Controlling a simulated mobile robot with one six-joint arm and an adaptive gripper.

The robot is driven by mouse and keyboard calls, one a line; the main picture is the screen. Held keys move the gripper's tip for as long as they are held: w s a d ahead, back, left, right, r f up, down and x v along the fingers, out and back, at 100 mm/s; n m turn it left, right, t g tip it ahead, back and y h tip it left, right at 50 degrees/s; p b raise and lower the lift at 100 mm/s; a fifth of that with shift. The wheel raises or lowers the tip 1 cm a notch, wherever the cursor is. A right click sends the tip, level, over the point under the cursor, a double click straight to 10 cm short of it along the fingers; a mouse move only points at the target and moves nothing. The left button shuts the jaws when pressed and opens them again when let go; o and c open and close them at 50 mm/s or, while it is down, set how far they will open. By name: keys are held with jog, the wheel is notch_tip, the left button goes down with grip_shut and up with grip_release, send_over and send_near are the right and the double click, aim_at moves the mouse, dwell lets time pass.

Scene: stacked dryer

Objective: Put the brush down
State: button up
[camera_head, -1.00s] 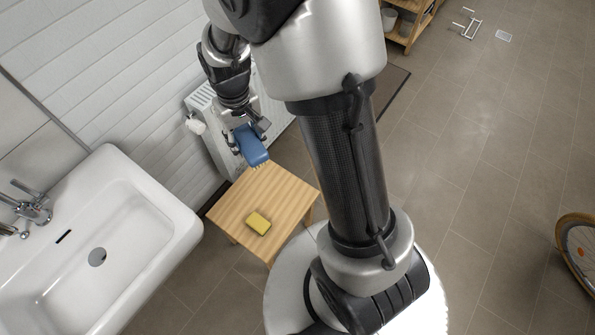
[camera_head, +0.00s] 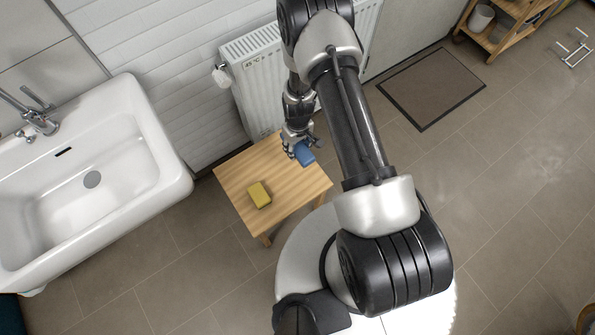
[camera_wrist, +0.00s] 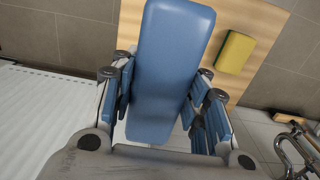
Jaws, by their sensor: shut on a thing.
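The blue brush (camera_head: 304,154) is in my gripper (camera_head: 297,148), over the right part of the small wooden table (camera_head: 245,172). In the wrist view the brush (camera_wrist: 168,75) lies between the two fingers of my gripper (camera_wrist: 160,95), which are shut on it. Its underside is hidden, and I cannot tell whether it touches the tabletop. A yellow sponge (camera_head: 259,195) lies on the table, left of and nearer than the brush. The sponge also shows in the wrist view (camera_wrist: 235,51), right of the brush.
A white sink (camera_head: 150,150) stands left of the table. A radiator (camera_head: 262,75) is on the wall behind it. A dark mat (camera_head: 430,88) and a wooden shelf (camera_head: 497,38) are farther right. The tabletop's middle is bare.

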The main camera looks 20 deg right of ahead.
aim_at(298, 172)
notch_tip(298, 172, down, 19)
jog(key=b, duration=0.6)
jog(key=shift+r, duration=0.15)
jog(key=o, duration=1.1)
